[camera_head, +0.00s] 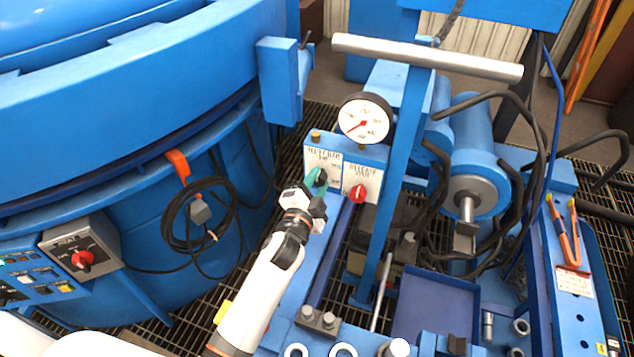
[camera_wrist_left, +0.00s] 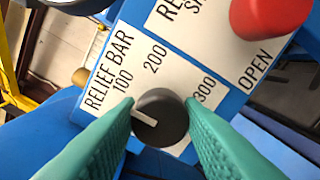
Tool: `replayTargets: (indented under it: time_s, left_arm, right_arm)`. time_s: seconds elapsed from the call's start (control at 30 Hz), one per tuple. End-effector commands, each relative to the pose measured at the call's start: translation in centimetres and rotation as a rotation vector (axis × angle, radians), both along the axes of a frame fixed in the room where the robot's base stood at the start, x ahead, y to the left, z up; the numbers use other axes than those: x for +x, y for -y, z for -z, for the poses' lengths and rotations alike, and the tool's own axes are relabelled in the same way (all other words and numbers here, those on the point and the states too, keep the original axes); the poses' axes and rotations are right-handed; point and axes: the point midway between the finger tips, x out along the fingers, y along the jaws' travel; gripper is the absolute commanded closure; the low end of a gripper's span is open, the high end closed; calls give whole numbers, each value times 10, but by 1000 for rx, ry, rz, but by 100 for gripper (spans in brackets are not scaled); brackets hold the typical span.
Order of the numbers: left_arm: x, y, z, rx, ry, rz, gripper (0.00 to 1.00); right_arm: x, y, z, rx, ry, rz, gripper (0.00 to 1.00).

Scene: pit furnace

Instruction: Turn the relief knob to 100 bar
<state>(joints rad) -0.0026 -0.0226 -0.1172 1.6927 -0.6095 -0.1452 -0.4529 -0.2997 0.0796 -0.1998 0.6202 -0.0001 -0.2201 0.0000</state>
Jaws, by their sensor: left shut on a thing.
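The relief knob (camera_wrist_left: 160,117) is a round black knob on a white label plate reading RELIEF BAR, with 100, 200 and 300 around it. Its white pointer line points to the left in the wrist view, close to the 100 side and away from 200 and 300. My left gripper (camera_head: 316,184) has its green fingers on either side of the knob and is shut on it; it also shows in the wrist view (camera_wrist_left: 160,115). In the head view the fingers mostly hide the knob. My right gripper is not in view.
A red knob (camera_head: 357,193) sits just right of the relief knob on the same blue panel. A round white gauge (camera_head: 365,118) with a red needle stands above. A blue post (camera_head: 395,160) with a grey crossbar (camera_head: 428,57) rises to the right. The large blue furnace (camera_head: 120,120) fills the left.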

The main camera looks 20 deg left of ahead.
Motion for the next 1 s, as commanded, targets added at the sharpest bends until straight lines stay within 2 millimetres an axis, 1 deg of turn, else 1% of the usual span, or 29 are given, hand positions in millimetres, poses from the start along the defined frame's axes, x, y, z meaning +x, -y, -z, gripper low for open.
replayTargets:
  time_s: [0.3,0.33,0.4,0.47,0.77,0.87,0.97,1.0]
  left_arm:
    - [0,0,1,-6,-3,-1,89]
    - [0,0,1,-6,-4,0,64]
    - [0,0,1,-5,-4,0,53]
    - [0,0,1,-5,-3,-1,44]
    - [-2,0,1,-3,-1,0,44]
    - [-9,0,1,-3,-2,0,44]
    - [-26,-1,2,-3,-4,0,44]
    - [-34,-1,2,-4,-4,0,44]
  right_arm:
    - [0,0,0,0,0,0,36]
    - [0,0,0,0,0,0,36]
    - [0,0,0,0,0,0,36]
    - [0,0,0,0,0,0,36]
    - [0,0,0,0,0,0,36]
    - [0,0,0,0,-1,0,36]
    - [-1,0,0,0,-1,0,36]
    - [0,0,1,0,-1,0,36]
